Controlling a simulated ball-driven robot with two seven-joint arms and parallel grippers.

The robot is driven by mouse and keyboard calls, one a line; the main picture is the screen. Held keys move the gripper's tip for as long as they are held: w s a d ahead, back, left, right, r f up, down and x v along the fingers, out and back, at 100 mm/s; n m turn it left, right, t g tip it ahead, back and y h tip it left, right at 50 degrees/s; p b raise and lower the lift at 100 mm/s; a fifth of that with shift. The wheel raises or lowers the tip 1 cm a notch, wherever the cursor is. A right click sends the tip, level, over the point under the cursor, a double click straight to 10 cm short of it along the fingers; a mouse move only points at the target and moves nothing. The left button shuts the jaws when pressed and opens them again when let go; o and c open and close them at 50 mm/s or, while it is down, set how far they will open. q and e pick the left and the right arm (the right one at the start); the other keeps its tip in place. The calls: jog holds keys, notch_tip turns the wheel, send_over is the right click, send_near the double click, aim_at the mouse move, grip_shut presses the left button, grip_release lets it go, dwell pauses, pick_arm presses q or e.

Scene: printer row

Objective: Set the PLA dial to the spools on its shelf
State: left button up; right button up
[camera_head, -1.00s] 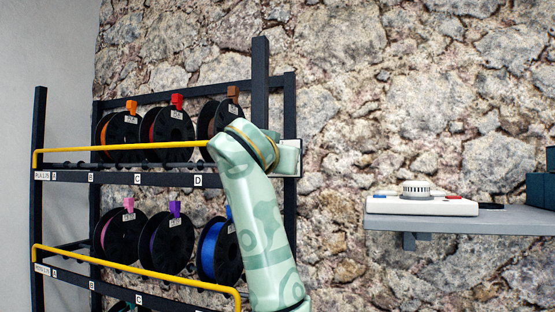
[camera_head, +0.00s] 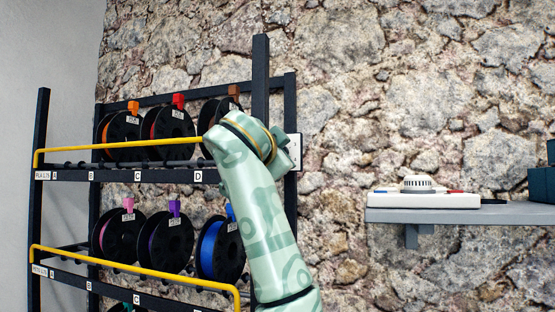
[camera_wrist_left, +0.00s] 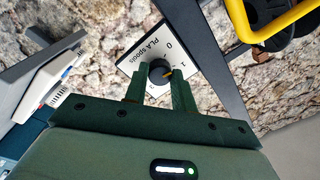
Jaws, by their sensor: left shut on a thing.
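The PLA dial is a dark round knob (camera_wrist_left: 158,71) on a white plate (camera_wrist_left: 143,58) lettered "PLA spools", with 0 and 1 readable. Its yellowish mark points roughly toward the 1. My left gripper (camera_wrist_left: 158,86) is shut on the knob, one finger on each side. The upper shelf (camera_head: 120,175), labelled PLA, holds three visible black-flanged spools: orange (camera_head: 124,134), red (camera_head: 172,134) and brown (camera_head: 213,117). My arm partly covers the brown one.
Yellow rails (camera_head: 120,145) run along the shelf fronts. The lower shelf holds pink (camera_head: 118,234), purple (camera_head: 165,240) and blue (camera_head: 214,250) spools. At right, a white device (camera_head: 424,200) sits on a grey wall shelf (camera_head: 470,215) near dark boxes (camera_head: 541,184).

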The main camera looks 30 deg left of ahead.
pick_arm(q)
jog(key=m+h+b, duration=0.1)
jog(key=m, duration=0.8)
jog(key=m+b, duration=0.1)
jog(key=m, duration=0.9)
jog(key=m+h+b, duration=0.1)
jog(key=m, duration=0.8)
jog(key=shift+a+h, duration=0.1)
jog(key=shift+h, duration=0.2)
jog(key=shift+m, duration=0.5)
jog(key=o, duration=1)
jog(key=shift+r, duration=0.1)
